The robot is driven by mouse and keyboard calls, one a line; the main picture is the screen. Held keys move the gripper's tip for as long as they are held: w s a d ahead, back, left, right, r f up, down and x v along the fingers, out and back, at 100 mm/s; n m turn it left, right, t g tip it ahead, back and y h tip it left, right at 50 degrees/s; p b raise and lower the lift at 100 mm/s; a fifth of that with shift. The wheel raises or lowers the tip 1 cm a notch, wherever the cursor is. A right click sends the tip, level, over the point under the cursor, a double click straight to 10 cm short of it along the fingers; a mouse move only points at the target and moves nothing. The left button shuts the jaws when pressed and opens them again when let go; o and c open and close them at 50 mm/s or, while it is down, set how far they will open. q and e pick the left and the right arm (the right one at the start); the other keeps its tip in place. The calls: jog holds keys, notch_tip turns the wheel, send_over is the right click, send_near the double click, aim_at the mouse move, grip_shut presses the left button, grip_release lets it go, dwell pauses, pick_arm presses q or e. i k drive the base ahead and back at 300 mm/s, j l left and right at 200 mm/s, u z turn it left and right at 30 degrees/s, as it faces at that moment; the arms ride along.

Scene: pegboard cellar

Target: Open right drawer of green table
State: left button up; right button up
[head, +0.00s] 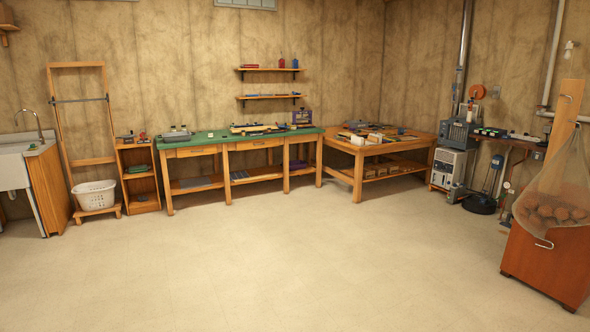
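The green table (208,137) stands against the back wall, across the room from me. It has a green top and a wooden frame. Its right drawer (259,144) is a wooden front under the middle of the top and looks shut. Its left drawer (198,151) also looks shut. Small handles seem to show on the fronts, but they are too small to make out well. Neither of my grippers is in view.
The floor (290,250) between me and the table is clear. A wooden worktable (375,149) adjoins on the right. A small shelf unit (139,177) and a white basket (95,195) stand left. A red-brown cabinet (545,262) is at the right front.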

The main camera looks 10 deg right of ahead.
aim_at(253, 144)
jog(key=i+z, duration=0.4)
jog(key=i, duration=7.1)
jog(key=l, duration=0.1)
